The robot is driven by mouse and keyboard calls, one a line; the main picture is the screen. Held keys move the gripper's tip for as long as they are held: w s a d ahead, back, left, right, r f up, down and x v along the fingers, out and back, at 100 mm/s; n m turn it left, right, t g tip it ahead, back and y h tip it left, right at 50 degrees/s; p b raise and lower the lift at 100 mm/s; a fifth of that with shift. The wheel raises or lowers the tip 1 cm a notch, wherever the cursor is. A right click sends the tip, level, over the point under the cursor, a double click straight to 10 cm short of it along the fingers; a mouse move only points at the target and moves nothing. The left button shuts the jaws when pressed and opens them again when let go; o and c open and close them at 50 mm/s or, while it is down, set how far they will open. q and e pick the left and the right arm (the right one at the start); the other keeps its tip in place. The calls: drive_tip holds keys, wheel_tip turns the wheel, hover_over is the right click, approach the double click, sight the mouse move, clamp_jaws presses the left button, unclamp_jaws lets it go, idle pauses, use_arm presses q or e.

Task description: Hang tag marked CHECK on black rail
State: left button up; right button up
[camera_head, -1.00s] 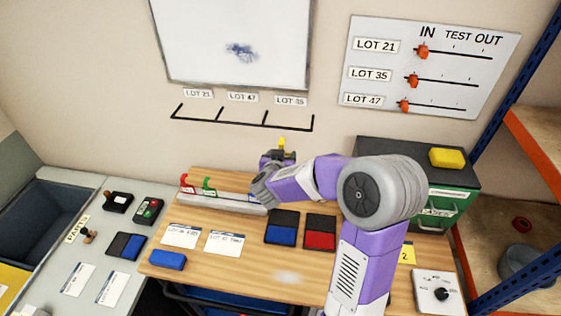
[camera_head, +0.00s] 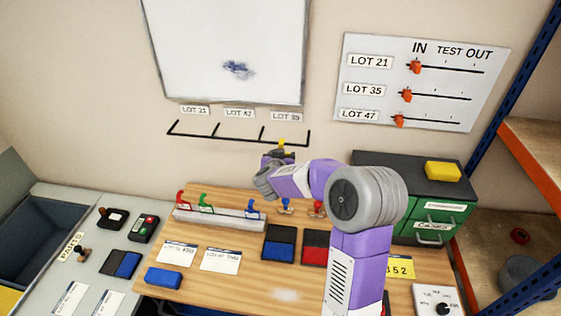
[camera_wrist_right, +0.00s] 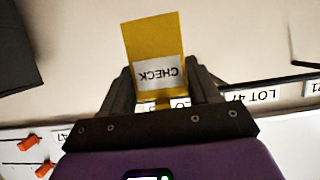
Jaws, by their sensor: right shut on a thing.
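The yellow tag marked CHECK (camera_wrist_right: 155,50) is held between the fingers of my right gripper (camera_wrist_right: 160,95); its lettering appears upside down in the wrist view. In the head view the tag (camera_head: 281,143) is a small yellow patch at the tip of my right gripper (camera_head: 280,154), overlapping the right part of the black rail (camera_head: 215,138). The rail, with short prongs, is on the wall under the lot labels. The rail (camera_wrist_right: 270,84) passes behind the fingers in the wrist view. I cannot tell whether tag and rail touch. My left gripper is out of view.
A grey rack (camera_head: 215,219) with red, green and blue hooks stands on the wooden bench below the rail. A whiteboard (camera_head: 225,50) hangs above, and a slider board (camera_head: 420,80) is to the right. A dark cabinet (camera_head: 400,170) with green drawers stands right of my arm.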

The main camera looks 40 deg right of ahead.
drive_tip(key=shift+f+b+x, duration=0.15)
drive_tip(key=shift+b+x, duration=0.15)
drive_tip(key=shift+x, duration=0.6)
drive_tip(key=shift+f+b+x, duration=0.15)
drive_tip(key=shift+b+x, duration=0.15)
drive_tip(key=shift+x, duration=0.55)
drive_tip(key=shift+s, duration=0.1)
drive_tip(key=o, duration=1.1)
drive_tip(key=shift+a, duration=0.1)
drive_tip(key=v, duration=0.7)
drive_tip(key=shift+s+a+r, duration=0.15)
drive_tip(key=shift+a, duration=0.05)
